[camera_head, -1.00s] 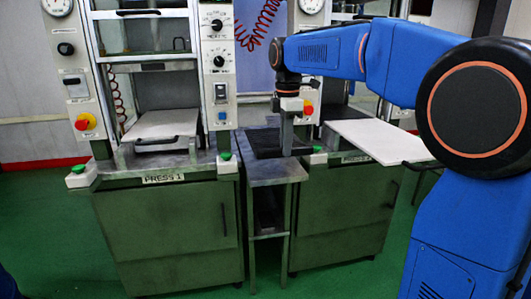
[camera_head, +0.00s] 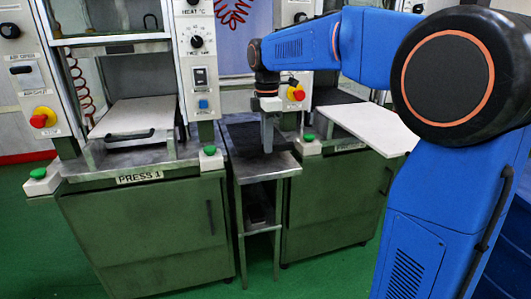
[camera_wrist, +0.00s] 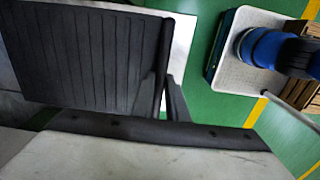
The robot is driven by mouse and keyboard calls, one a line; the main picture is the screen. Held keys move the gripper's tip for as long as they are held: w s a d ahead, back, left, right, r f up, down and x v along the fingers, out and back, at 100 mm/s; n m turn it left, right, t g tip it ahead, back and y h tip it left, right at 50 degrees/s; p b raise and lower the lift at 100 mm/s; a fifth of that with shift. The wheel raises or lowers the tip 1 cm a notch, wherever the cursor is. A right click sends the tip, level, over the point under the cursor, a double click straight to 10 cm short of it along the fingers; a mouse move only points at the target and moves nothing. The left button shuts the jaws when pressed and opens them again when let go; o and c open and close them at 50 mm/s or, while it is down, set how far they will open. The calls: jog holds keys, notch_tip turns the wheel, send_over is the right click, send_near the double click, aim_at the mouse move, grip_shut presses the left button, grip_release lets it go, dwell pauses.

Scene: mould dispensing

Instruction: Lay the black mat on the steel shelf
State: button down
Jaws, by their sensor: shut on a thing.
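The black mat (camera_wrist: 75,55) is a flat ribbed sheet with a raised bar along its right edge in the wrist view. My gripper (camera_wrist: 168,95) is shut on that edge. In the head view the dark mat (camera_head: 245,133) lies low and level over the narrow steel shelf (camera_head: 262,169) between the two presses. My gripper (camera_head: 268,150) points down at it. The shelf's front strip is bare. I cannot tell whether the mat rests fully on the shelf or is slightly above it.
Press 1 (camera_head: 150,215) stands left of the shelf, its white plate (camera_head: 135,118) and black handle showing. A second press (camera_head: 330,205) stands right, with a white plate (camera_head: 365,125) jutting out. Green buttons (camera_head: 309,138) sit close beside the shelf. Green floor is free in front.

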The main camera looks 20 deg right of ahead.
jog(key=shift+f, duration=2.1)
jog(key=c, duration=1.7)
grip_release()
jog(key=shift+c, duration=0.2)
notch_tip(320, 180, up, 12)
jog(key=shift+s+r, duration=0.1)
jog(key=shift+s, duration=0.05)
jog(key=s+d+f+m+t, duration=0.1)
jog(key=s+d+f+m, duration=0.1)
jog(key=s+f+m, duration=0.4)
jog(key=s+d+f+m+t, duration=0.2)
jog(key=s+f+m, duration=0.4)
jog(key=s, duration=0.9)
jog(key=s+d+f+m+t, duration=0.1)
jog(key=s+d+f+m, duration=0.2)
jog(key=s+f+m, duration=0.3)
jog(key=s+f, duration=0.2)
jog(key=s, duration=0.2)
jog(key=shift+s+f+t, duration=0.2)
jog(key=shift+s+t, duration=0.2)
